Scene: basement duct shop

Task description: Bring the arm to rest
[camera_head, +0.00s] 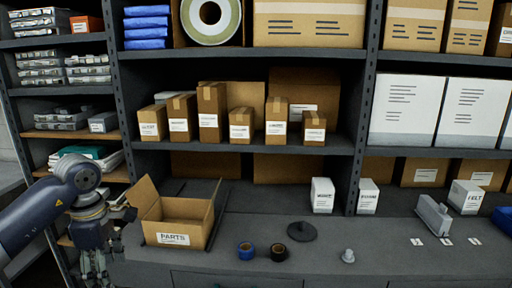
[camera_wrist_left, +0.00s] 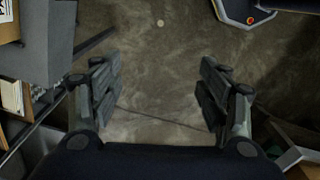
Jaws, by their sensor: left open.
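My left arm comes in from the left in the head view. Its gripper (camera_head: 96,270) hangs downward at the lower left, just left of the bench and the open box marked PARTS. In the left wrist view the left gripper (camera_wrist_left: 160,88) has its two fingers wide apart. Nothing is between them, and only the floor (camera_wrist_left: 158,105) shows below. My right gripper is in neither view.
The open PARTS box (camera_head: 174,239) stands on the bench (camera_head: 330,265). Blue tape (camera_head: 246,251), black tape (camera_head: 278,252), a dark disc (camera_head: 302,231) and a grey knob (camera_head: 348,256) lie to its right. Shelves with several cartons rise behind.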

